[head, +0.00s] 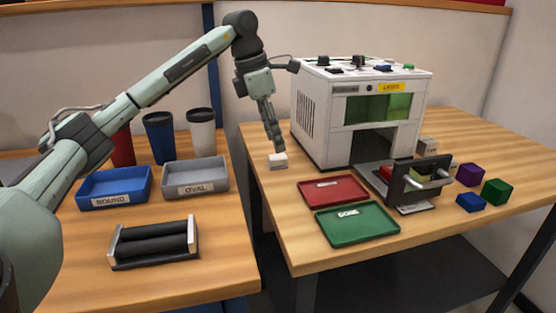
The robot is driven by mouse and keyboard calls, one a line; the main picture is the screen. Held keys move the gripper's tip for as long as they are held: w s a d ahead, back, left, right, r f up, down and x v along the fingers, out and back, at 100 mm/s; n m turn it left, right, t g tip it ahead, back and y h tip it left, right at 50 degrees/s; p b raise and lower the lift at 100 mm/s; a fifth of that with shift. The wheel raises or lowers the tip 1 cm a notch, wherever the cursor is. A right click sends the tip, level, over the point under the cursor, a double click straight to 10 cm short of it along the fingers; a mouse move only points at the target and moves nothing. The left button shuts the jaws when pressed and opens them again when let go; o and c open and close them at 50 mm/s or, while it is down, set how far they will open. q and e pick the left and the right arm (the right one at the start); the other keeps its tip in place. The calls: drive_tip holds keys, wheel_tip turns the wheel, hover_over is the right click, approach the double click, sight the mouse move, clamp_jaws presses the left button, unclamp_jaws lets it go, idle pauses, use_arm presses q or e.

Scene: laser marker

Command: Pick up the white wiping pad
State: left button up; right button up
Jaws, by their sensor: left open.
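The white wiping pad (278,161) is a small white block on the right table, near its left edge and left of the white machine. My left gripper (275,142) points down just above the pad, with its fingertips close over it. It is open and holds nothing that I can see. Whether the fingertips touch the pad cannot be told from this angle. My right gripper is not in view.
The laser machine (325,125) stands close right of the gripper. A red tray (334,190) and a green tray (357,225) lie in front. Left table holds a blue tray (113,201), a grey tray (195,190), rollers (153,246) and cups. A gap separates the tables.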

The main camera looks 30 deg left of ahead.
sight(277, 156)
use_arm(q)
drive_tip(key=x, duration=0.3)
drive_tip(key=a+x, duration=0.1)
drive_tip(key=x, duration=0.1)
drive_tip(key=shift+f, duration=0.2)
drive_tip(key=shift+c, duration=0.5)
drive_tip(key=c, duration=0.9)
